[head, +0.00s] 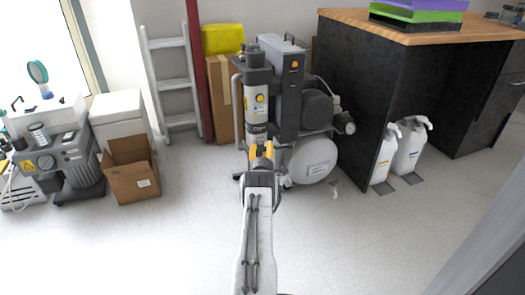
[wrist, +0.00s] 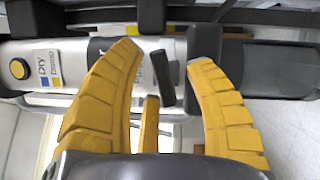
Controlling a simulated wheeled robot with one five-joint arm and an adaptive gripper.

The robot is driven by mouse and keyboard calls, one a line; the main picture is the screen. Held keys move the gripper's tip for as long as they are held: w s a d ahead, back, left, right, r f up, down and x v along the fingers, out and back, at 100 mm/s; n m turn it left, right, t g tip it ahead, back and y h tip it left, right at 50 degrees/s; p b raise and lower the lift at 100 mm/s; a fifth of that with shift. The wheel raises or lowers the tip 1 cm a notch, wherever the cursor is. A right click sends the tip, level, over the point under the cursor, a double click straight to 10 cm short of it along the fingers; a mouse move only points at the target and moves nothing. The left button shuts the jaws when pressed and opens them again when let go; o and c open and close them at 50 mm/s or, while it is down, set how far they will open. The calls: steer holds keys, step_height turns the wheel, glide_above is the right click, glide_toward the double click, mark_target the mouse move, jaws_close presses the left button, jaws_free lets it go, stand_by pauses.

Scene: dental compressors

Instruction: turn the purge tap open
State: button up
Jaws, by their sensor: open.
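The compressor (head: 290,100) stands on the floor ahead, with an upright dryer column (head: 257,95) at its front left. My gripper (head: 262,148) is in front of the lower part of this column. In the wrist view the column lies sideways, with a "Dry" label (wrist: 45,68). My gripper (wrist: 166,58) is open there, its yellow fingers spread apart. A small dark lever (wrist: 163,80), which looks like the purge tap, shows between the fingertips, slightly tilted. I cannot tell whether either finger touches it. In the head view my gripper hides that spot.
A wood-topped dark counter (head: 360,100) stands right of the compressor, with white jugs (head: 408,150) beside it. An open cardboard box (head: 132,175) and a smaller compressor (head: 62,160) are at the left. A ladder (head: 172,85) leans on the back wall. The floor between is clear.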

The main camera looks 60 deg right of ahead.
steer(key=shift+c, duration=0.4)
jaws_close()
steer(key=shift+w+a+n+h, duration=0.1)
steer(key=shift+n+h, duration=0.2)
steer(key=shift+n, duration=0.4)
steer(key=shift+o, duration=0.4)
jaws_free()
steer(key=shift+a+f, duration=0.1)
